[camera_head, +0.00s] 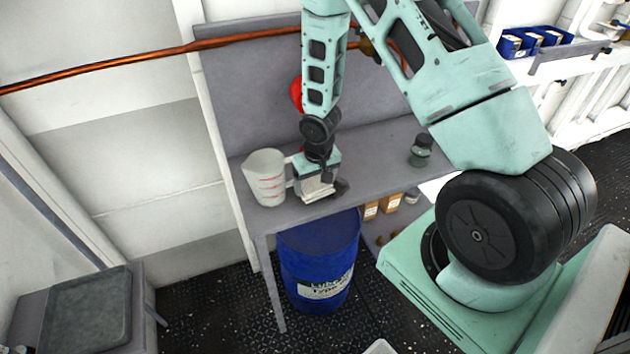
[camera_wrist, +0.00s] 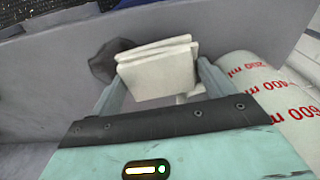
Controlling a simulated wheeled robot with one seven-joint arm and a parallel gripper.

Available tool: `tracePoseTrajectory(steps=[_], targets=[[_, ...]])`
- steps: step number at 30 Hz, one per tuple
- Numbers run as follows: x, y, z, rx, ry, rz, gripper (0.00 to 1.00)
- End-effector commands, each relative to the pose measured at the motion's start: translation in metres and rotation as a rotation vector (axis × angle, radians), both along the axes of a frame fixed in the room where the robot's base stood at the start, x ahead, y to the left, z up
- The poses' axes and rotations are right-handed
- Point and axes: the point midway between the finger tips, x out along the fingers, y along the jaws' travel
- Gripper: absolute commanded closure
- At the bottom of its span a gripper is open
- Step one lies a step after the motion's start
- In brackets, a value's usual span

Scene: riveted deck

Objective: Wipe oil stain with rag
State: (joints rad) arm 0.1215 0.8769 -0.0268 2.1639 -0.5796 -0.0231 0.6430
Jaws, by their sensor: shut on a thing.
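A white folded rag (camera_wrist: 158,72) is between the fingers of my gripper (camera_wrist: 160,82) in the wrist view, and the gripper is shut on it. In the head view my gripper (camera_head: 318,190) is low over the grey workbench (camera_head: 375,165), near its front edge, with the rag (camera_head: 318,188) just visible below it. A dark patch (camera_wrist: 112,60) that looks like the oil stain lies on the bench beside the rag. It also shows to the right of my gripper in the head view (camera_head: 341,188). I cannot tell whether the rag touches the bench.
A white measuring jug (camera_head: 266,178) stands close to the left of my gripper. A dark green jar (camera_head: 420,151) stands farther right on the bench. A red object (camera_head: 296,94) is partly hidden behind my arm. A blue drum (camera_head: 318,262) stands under the bench.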

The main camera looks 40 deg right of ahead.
Motion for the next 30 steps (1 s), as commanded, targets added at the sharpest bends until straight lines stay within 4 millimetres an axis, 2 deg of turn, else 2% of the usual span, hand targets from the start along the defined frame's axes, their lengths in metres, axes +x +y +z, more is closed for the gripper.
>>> tracePoseTrajectory(steps=[24,30], targets=[[0.000,0.000,-0.016,0.000,-0.001,0.001,0.45],[-0.001,-0.004,-0.015,0.000,0.000,-0.001,0.45]])
